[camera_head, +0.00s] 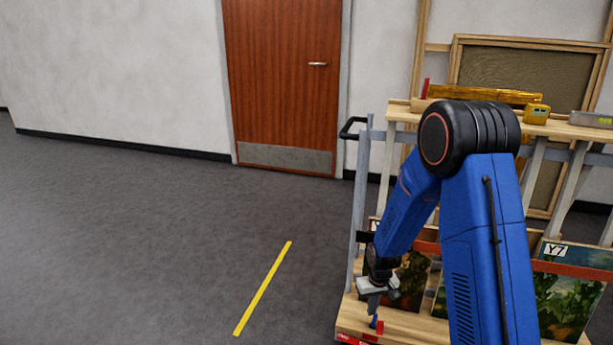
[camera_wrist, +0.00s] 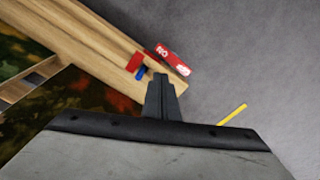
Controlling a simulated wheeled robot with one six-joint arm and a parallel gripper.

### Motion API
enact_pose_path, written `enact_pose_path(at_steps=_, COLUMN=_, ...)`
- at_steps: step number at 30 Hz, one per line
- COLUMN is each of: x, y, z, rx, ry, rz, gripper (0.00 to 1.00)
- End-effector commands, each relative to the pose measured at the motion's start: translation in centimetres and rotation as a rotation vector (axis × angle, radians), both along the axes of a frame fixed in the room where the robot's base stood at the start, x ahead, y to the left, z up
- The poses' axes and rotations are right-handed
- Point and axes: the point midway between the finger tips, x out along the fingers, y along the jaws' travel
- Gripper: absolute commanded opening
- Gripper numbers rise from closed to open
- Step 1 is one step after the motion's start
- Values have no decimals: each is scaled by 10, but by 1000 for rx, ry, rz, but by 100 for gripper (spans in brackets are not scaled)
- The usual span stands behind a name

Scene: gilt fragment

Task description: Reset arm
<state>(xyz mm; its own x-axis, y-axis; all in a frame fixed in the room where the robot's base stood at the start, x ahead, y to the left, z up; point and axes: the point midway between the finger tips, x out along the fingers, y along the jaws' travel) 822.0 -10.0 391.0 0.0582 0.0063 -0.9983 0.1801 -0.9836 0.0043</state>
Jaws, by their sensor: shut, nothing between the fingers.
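My blue arm (camera_head: 480,240) reaches up from the bottom right and bends down at its black elbow. My gripper (camera_head: 373,302) points down at the left end of the cart's lower wooden shelf (camera_head: 405,322). In the wrist view my gripper (camera_wrist: 160,82) is shut, its dark fingers together with nothing between them. A small blue piece (camera_wrist: 141,72) and a red piece (camera_wrist: 137,60) are on the shelf (camera_wrist: 95,40) just beyond the fingertips. I cannot tell how high the fingertips are above the shelf.
The cart's top shelf (camera_head: 560,127) carries a gilt strip (camera_head: 485,95) and a yellow device (camera_head: 537,113). Painted panels (camera_head: 565,300) stand on the lower shelf. A brown door (camera_head: 280,80) is behind. The grey floor (camera_head: 150,230) at left is clear, with a yellow line (camera_head: 262,290).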

Motion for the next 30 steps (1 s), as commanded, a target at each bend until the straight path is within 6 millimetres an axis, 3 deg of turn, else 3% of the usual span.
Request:
enact_pose_path(at_steps=3, x=-5, y=-4, z=40, rx=3, ry=-26, rz=-11, gripper=0)
enact_pose_path(at_steps=15, x=-44, y=-19, z=154, rx=11, ry=-96, rz=-47, gripper=0)
enact_pose_path(at_steps=30, x=-124, y=-37, z=267, rx=20, ry=-185, rz=-90, gripper=0)
